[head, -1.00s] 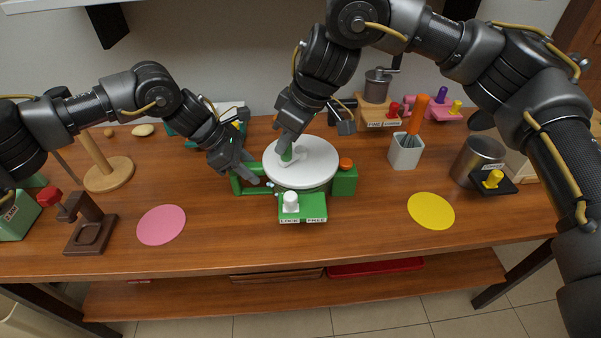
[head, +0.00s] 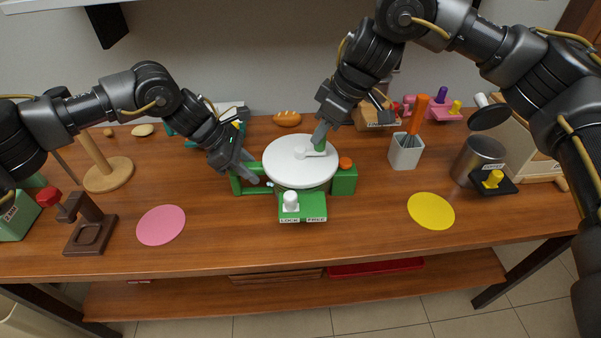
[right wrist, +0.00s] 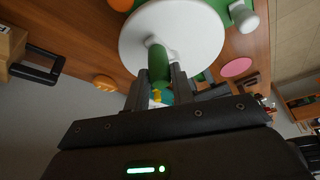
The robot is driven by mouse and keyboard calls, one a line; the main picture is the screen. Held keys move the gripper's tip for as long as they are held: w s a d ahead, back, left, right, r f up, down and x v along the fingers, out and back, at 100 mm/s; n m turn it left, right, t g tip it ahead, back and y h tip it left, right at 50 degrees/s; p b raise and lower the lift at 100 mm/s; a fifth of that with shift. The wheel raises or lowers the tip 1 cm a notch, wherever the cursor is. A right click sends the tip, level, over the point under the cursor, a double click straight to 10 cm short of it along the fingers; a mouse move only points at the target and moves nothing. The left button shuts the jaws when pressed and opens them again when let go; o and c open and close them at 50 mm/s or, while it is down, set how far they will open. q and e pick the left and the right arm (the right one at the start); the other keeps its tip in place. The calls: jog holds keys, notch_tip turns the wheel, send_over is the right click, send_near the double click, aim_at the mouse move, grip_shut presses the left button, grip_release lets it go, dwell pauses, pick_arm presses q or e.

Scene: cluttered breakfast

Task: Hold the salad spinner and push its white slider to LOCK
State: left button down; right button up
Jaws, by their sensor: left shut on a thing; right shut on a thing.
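The salad spinner has a round white lid (head: 285,172) and a green frame with a green side handle (head: 249,191). A white crank on the lid carries a green knob (head: 320,144), also in the right wrist view (right wrist: 158,64). The white slider (head: 290,201) stands on the front green block, at the left end above the LOCK label; FREE is to its right. My left gripper (head: 247,170) is shut on the green side handle, partly hiding it. My right gripper (head: 322,129) is shut on the crank knob, fingers on both sides of it in the right wrist view (right wrist: 163,78).
An orange knob (head: 345,163) sits at the spinner's right. A grey utensil holder (head: 405,152) and a metal pot (head: 478,158) stand further right. A brown press (head: 90,225) stands at left. Pink (head: 161,225) and yellow (head: 431,211) discs lie on the table; the front middle is clear.

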jog(key=shift+w, duration=0.1)
dwell(0.6)
jog(key=shift+w, duration=0.35)
jog(key=shift+w+a, duration=0.35)
jog(key=shift+w, duration=0.3)
jog(key=shift+w+a, duration=0.3)
jog(key=shift+w, duration=0.3)
jog(key=o, duration=0.9)
jog(key=shift+o, duration=0.2)
jog(key=shift+s, duration=0.1)
notch_tip(320, 180, up, 8)
jog(key=shift+f, duration=0.2)
